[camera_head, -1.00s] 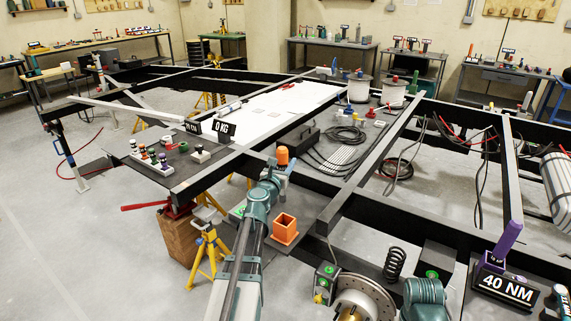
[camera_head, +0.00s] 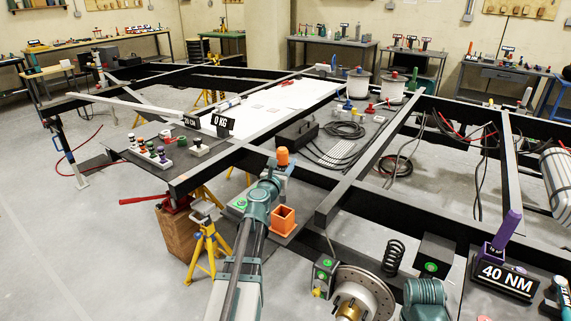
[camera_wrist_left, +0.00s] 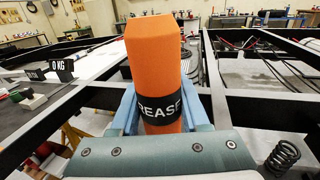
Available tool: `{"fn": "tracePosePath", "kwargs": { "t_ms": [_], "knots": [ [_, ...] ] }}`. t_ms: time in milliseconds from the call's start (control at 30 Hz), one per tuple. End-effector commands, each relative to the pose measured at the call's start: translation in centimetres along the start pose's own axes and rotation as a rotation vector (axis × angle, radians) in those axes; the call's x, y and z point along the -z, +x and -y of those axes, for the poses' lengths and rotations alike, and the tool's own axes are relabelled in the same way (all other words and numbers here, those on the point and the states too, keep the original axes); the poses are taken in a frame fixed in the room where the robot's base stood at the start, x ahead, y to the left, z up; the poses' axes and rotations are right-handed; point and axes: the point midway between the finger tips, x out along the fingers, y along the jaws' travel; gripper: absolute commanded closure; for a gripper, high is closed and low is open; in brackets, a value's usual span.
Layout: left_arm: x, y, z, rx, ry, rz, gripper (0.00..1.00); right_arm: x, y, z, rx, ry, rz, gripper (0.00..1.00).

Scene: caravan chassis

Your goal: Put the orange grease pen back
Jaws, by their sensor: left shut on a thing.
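The orange grease pen (camera_head: 283,157) stands roughly upright in my left gripper (camera_head: 275,174). In the left wrist view the pen (camera_wrist_left: 155,65) fills the middle, with a black band lettered "REASE", between the blue fingers. My left gripper is shut on it. An open-topped square orange holder (camera_head: 283,222) stands on a dark plate just beyond and to the right of my left wrist in the head view. The pen is above and apart from it. A teal part of my right arm shows at the bottom right; its gripper is out of view.
Black chassis beams (camera_head: 400,215) cross in front and to the right. A brake disc (camera_head: 366,292), a coil spring (camera_head: 393,257) and a "40 NM" sign (camera_head: 506,281) stand at the right. A yellow jack stand (camera_head: 207,245) is at the left.

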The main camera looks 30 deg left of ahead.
Motion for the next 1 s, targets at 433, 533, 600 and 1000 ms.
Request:
{"fn": "tracePosePath", "kwargs": {
  "t_ms": [433, 533, 600, 1000],
  "knots": [
    [4.7, 0.0, 0.0, 0.000, 0.000, 0.000, 1.00, 0.3, 4.6, 0.4, 0.000, 0.000, 0.000, 0.50],
    [5.6, 0.0, 0.0, 0.000, 0.000, 0.000, 1.00, 0.3, 5.5, 0.5, 0.000, 0.000, 0.000, 0.50],
    [6.2, 0.0, 0.0, 0.000, 0.000, 0.000, 1.00, 0.4, 6.2, 0.6, 0.000, 0.000, 0.000, 0.50],
    [9.8, 0.0, 0.0, 0.000, 0.000, 0.000, 1.00, 0.6, 9.8, 0.9, 0.000, 0.000, 0.000, 0.50]
  ]
}}
